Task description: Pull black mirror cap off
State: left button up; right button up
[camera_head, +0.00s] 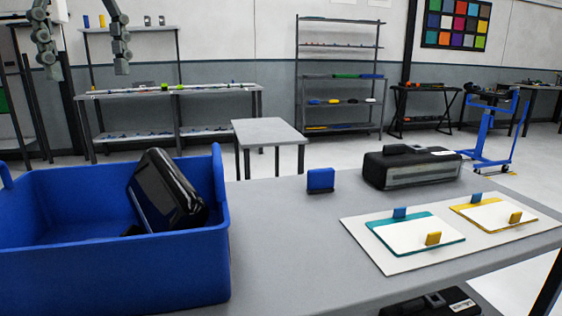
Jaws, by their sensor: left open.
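A glossy black mirror cap (168,190) stands tilted in a blue bin (120,275) at the left of the table. Its lower part is hidden behind the bin's front wall. I cannot tell whether it is joined to another part. My left gripper (88,71) is at the top left, with its two fingers spread wide and nothing between them. It appears above the bin in the picture, apart from the cap. My right gripper is not in view.
On the grey table (290,240) are a small blue block (320,180), a black case (412,168), and a white mat (390,262) with teal and yellow boards. Shelves (340,75) and side tables stand behind.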

pick_arm(q)
jog(key=shift+r, duration=2.9)
jog(key=shift+f, duration=0.1)
notch_tip(320, 180, down, 11)
jog(key=shift+r, duration=0.2)
